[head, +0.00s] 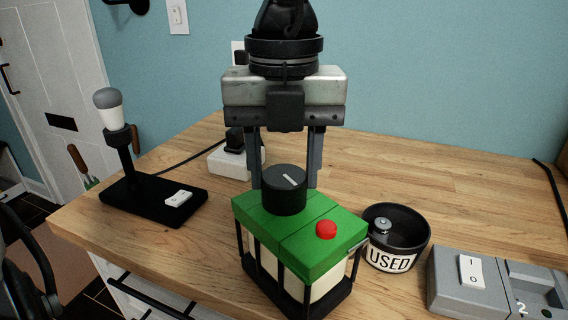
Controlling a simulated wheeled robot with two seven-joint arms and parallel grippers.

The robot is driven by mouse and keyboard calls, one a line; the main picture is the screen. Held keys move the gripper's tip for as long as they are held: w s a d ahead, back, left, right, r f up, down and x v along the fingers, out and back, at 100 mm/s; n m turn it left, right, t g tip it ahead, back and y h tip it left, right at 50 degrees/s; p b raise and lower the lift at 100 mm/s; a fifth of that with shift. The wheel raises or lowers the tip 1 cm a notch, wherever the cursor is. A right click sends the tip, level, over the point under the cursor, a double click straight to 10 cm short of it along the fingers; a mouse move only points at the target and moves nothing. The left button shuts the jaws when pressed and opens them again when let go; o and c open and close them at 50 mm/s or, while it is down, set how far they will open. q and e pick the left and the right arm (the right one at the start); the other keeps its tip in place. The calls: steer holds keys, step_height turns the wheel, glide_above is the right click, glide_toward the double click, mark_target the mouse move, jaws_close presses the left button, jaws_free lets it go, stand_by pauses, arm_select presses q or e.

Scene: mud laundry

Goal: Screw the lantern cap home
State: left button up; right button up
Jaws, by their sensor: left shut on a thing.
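The lantern (275,237) has a green top, a pale body in a dark frame, and a red button (326,230). It stands upright near the table's front edge. The round black cap (284,197), with a pale line on its top, sits at the left part of the green top. My left gripper (285,180) points down from above with one finger on each side of the cap, and it is shut on the cap. The cap's threads and the seam beneath it are hidden. My right gripper is not in view.
A black bowl (392,262) marked USED, with a small round grey item inside, stands right of the lantern. A grey switch box (452,298) is farther right. A bulb lamp (150,208) stands left, and a white power block (220,161) behind. The back right table is clear.

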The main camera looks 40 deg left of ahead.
arm_select(q)
steer(key=shift+f, duration=0.1)
steer(key=m, duration=0.3)
steer(key=shift+f, duration=0.1)
steer(key=shift+s+m, duration=0.1)
steer(key=shift+m, duration=1.4)
steer(key=m, duration=0.3)
steer(key=shift+f, duration=0.1)
steer(key=shift+c, duration=0.5)
